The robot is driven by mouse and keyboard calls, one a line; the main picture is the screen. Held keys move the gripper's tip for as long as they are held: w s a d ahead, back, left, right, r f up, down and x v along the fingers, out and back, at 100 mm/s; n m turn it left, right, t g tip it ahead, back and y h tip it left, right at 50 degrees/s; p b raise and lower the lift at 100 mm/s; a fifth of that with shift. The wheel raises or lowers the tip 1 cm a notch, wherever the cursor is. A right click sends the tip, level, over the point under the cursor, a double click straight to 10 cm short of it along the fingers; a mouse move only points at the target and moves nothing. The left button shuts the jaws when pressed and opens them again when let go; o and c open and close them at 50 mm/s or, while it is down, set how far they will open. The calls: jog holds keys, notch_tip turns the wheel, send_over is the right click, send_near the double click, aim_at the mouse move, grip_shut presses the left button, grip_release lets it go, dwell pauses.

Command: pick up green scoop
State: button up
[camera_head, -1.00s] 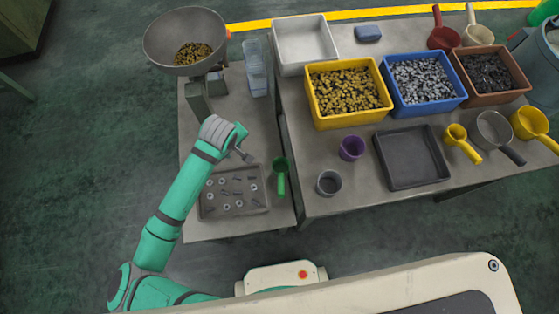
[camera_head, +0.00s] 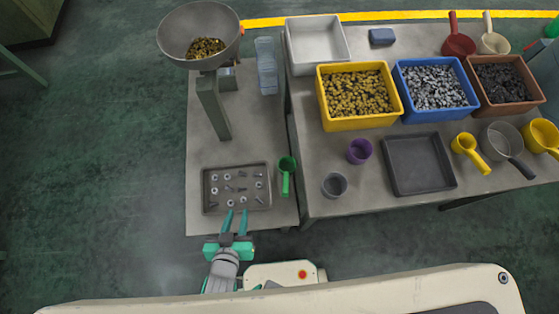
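The green scoop (camera_head: 287,171) lies on the narrow left table, close to its right edge. Its cup is at the far end and its handle points toward me. My gripper (camera_head: 235,214) is at the near edge of that table, left of and nearer than the scoop. Its two teal fingers point away from me with a gap between them, and nothing shows between them. The fingertips overlap the near edge of a grey parts tray in the picture. The scoop is apart from the gripper and fully visible.
The grey tray (camera_head: 207,198) of small metal parts lies left of the scoop. A purple cup (camera_head: 359,151) and a grey cup (camera_head: 334,185) stand to its right on the bigger table. A bowl on a stand (camera_head: 200,38) and clear bins (camera_head: 266,66) are farther back.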

jog(key=s+d+r+t, duration=0.2)
jog(key=d+r, duration=0.3)
jog(key=r, duration=0.1)
jog(key=s+d+r+t+y, duration=0.1)
jog(key=s+d+r+t, duration=0.1)
jog(key=d+r, duration=0.4)
jog(key=shift+s+d+r+t, duration=0.15)
jog(key=shift+s+r+t, duration=0.25)
jog(key=shift+r+t, duration=0.2)
